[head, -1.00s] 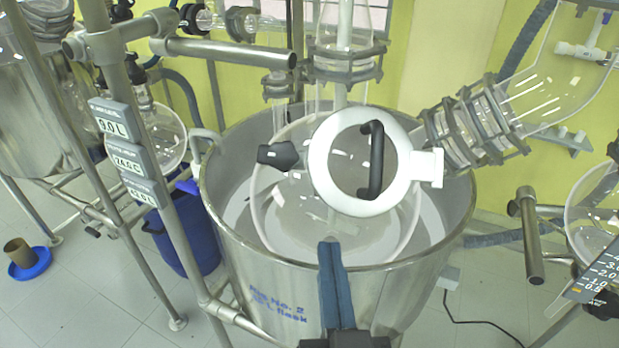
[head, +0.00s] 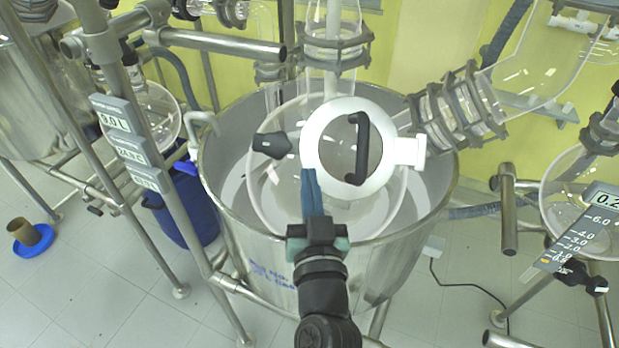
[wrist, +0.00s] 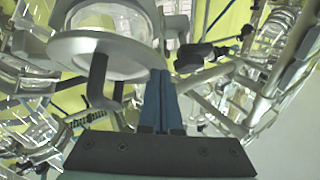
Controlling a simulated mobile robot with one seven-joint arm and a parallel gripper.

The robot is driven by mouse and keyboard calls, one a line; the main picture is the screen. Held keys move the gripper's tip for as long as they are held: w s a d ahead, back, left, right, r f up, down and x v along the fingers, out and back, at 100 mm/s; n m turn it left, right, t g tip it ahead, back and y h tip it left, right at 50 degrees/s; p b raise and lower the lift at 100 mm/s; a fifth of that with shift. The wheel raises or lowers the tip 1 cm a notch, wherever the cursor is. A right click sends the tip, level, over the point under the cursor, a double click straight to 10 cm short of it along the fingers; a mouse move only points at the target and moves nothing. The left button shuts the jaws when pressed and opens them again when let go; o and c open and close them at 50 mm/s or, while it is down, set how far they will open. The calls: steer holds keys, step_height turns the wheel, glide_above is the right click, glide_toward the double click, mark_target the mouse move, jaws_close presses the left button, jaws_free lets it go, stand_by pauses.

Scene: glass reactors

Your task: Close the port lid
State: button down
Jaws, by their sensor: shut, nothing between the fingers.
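The port lid (head: 313,134) is a white ring around a clear pane, with a black bar handle (head: 358,148) and a white hinge block (head: 410,152) at its right. It stands raised and tilted above the glass vessel, its handle side facing the head camera. A black knob (head: 270,145) is left of it. My gripper (head: 308,174) has blue fingers pressed together, empty, with tips overlapping the lid's lower left edge in the head view. In the wrist view the fingers (wrist: 160,75) point up between the handle (wrist: 100,82) and the knob (wrist: 195,58). Contact with the lid cannot be told.
A steel vat (head: 222,165) surrounds the glass vessel. A clamped glass pipe (head: 450,110) rises close to the lid's right, and a vertical glass neck (head: 335,55) stands behind it. A metal post with displays (head: 125,140) is at the left.

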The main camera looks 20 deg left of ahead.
steer(key=shift+w+a+f, duration=0.1)
steer(key=shift+f, duration=0.05)
steer(key=w+a+f+b, duration=0.1)
steer(key=b, duration=0.1)
steer(key=w+a+f+b, duration=0.1)
steer(key=f+b, duration=0.1)
steer(key=shift+w+a, duration=0.2)
steer(key=shift+w, duration=0.2)
stand_by(0.4)
